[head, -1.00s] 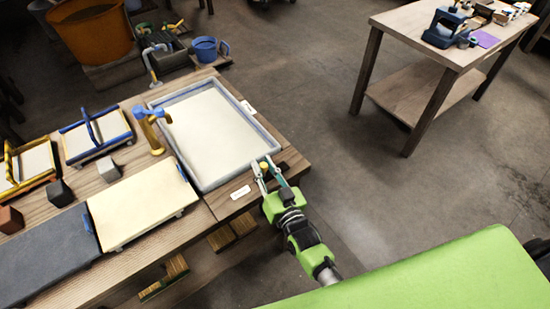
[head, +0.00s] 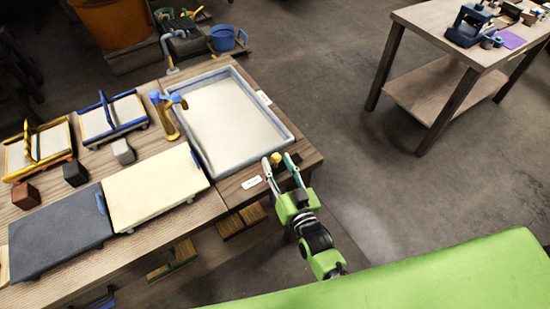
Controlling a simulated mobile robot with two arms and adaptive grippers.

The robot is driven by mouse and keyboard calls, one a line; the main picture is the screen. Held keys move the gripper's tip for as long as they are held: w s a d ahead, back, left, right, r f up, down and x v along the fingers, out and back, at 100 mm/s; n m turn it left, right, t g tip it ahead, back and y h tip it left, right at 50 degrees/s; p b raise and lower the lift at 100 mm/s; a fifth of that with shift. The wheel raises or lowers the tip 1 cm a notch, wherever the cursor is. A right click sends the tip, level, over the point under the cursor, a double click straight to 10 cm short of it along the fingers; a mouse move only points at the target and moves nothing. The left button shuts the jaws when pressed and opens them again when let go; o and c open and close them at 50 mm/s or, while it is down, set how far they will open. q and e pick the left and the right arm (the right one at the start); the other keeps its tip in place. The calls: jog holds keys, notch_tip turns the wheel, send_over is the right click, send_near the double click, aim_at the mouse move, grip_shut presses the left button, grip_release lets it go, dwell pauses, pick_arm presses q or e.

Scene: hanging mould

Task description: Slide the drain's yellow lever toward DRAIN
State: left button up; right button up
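The vat (head: 288,127) has a grey-blue rim and a pale, flat filling, and stands on the wooden bench. The drain's small yellow lever knob (head: 277,158) is at the vat's near right corner, above the bench top. My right gripper (head: 278,160) reaches up from below, its fingertips on either side of the knob with gaps visible. It looks open. A white label (head: 252,182) lies on the bench to the lower left of the knob, and another label (head: 264,98) is at the vat's right side. Their writing is too small to read. My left gripper is not in view.
A yellow and blue tap (head: 168,115) stands left of the vat. A cream board (head: 155,188), a dark board (head: 58,235) and framed moulds (head: 110,117) cover the bench's left. A side table (head: 440,90) stands upper right. Floor between is clear.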

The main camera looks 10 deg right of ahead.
jog(key=s+d, duration=0.1)
jog(key=s, duration=0.8)
jog(key=shift+s, duration=0.25)
jog(key=shift+d, duration=0.1)
jog(key=s+d+f+n+g, duration=0.1)
jog(key=s+f+g, duration=0.3)
jog(key=f, duration=0.6)
jog(key=s+d+f+g, duration=0.15)
jog(key=s+f, duration=0.35)
jog(key=f, duration=0.5)
jog(key=s+f+n+g, duration=0.1)
jog(key=s+f+g, duration=0.35)
jog(key=f, duration=0.55)
jog(key=s+d+f+g+h, duration=0.1)
jog(key=s+d+f+g, duration=0.1)
jog(key=s+f, duration=0.2)
jog(key=s+d+f+g+h, duration=0.1)
jog(key=s+d+f+g, duration=0.1)
jog(key=s, duration=0.9)
jog(key=s+d+f+g, duration=0.2)
jog(key=s+d+f, duration=0.2)
jog(key=s+f, duration=0.3)
jog(key=shift+s+d+n+g+h, duration=0.2)
jog(key=shift+s+n+g+h, duration=0.2)
jog(key=shift+s, duration=0.15)
